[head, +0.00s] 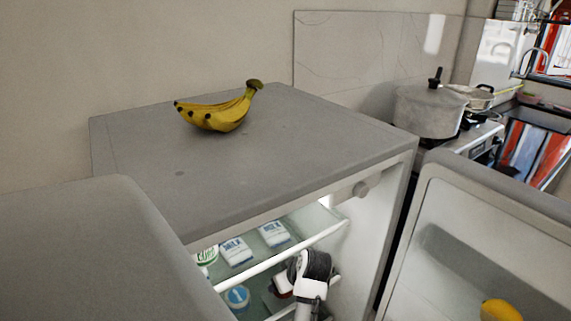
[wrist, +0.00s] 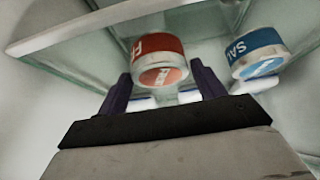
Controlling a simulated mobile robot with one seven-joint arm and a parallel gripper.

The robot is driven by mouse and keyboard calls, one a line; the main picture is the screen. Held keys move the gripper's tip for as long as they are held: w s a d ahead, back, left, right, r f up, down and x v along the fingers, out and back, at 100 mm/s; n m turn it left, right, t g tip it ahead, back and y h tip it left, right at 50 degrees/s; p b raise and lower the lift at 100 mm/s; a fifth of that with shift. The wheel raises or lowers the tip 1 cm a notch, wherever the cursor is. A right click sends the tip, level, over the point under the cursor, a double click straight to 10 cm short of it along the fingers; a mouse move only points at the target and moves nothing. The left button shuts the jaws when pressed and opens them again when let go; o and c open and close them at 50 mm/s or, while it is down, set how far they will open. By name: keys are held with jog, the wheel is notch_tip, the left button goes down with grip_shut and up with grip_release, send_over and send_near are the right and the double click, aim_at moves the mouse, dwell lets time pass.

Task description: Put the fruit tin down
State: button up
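The fruit tin (wrist: 158,55) is a small round tin with a red and white label, partly lettered "FR". In the wrist view it sits between the dark fingertips of my gripper (wrist: 160,72), which are drawn in close on both sides of it. The grip looks shut on the tin. In the head view, part of something red (head: 282,284) shows beside my gripper inside the open fridge. The fingertips are hidden there. I cannot tell whether the tin touches the shelf.
A blue and white tin (wrist: 256,52) lettered "SAL" is right of the fruit tin. Milk packs (head: 236,251) and a green-lidded tub (head: 206,256) are on the fridge's glass shelf. Bananas (head: 222,115) lie on the fridge top. The open door (head: 500,220) is at right.

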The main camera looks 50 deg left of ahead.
jog(key=shift+o, duration=1.3)
jog(key=shift+d+r, duration=0.2)
jog(key=shift+r, duration=0.2)
jog(key=v, duration=0.2)
jog(key=b+v, duration=0.1)
jog(key=v, duration=0.1)
jog(key=shift+d+r, duration=0.1)
jog(key=shift+d, duration=0.35)
jog(key=s+d, duration=0.1)
jog(key=d, duration=1)
jog(key=shift+s+d, duration=0.1)
